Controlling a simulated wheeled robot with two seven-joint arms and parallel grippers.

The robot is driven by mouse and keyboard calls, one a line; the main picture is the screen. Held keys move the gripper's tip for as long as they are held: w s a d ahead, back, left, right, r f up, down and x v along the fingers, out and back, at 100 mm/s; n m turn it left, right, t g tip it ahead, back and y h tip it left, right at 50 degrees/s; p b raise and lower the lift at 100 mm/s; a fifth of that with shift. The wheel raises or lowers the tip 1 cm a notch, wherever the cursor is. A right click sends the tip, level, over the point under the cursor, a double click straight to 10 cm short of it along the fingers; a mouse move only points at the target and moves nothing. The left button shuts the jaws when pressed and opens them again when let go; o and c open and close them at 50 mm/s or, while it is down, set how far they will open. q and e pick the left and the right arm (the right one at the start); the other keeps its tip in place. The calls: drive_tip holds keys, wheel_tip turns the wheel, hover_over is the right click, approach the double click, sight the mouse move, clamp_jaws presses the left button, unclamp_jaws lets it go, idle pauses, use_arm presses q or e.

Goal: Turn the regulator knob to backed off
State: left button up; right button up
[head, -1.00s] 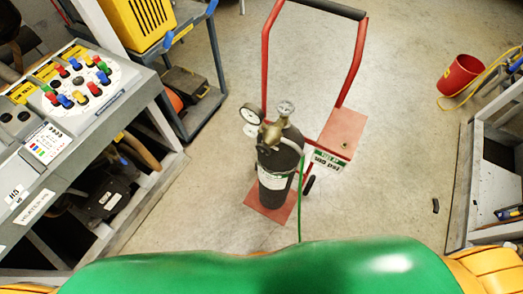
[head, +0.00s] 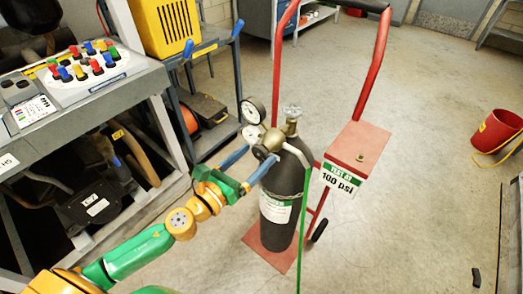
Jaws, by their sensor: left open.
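The regulator (head: 271,140) is a brass-coloured body with two round gauges (head: 253,111), mounted at the top of a dark gas cylinder (head: 284,185). Its knob (head: 261,153) faces my left arm, partly hidden near the fingertips. My left gripper (head: 260,156) has two blue fingers, spread apart, with one tip on each side of the knob. I cannot tell whether either finger touches it. My right gripper is out of view.
The cylinder stands on a red hand cart (head: 371,60) with a red box (head: 357,148) and a "100 psi" sign (head: 338,178). A green hose (head: 305,225) hangs down in front. A control bench (head: 80,85) is at left. A red bucket (head: 497,130) stands right on open floor.

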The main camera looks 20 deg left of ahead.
use_arm(q)
drive_tip(key=shift+x, duration=1.1)
drive_tip(key=shift+s, duration=0.1)
drive_tip(key=c, duration=1.4)
drive_tip(key=shift+n, duration=0.3)
drive_tip(key=n, duration=0.5)
drive_tip(key=shift+n+p, duration=0.3)
drive_tip(key=shift+p, duration=0.1)
drive_tip(key=n+p, duration=0.1)
drive_tip(key=n, duration=0.4)
drive_tip(key=n+p, duration=0.2)
drive_tip(key=n, duration=0.3)
drive_tip(key=shift+n, duration=0.4)
drive_tip(key=n+p, duration=0.1)
drive_tip(key=n, duration=0.4)
drive_tip(key=shift+f+n+p, duration=0.1)
drive_tip(key=shift+n+p, duration=0.2)
drive_tip(key=shift+p, duration=0.1)
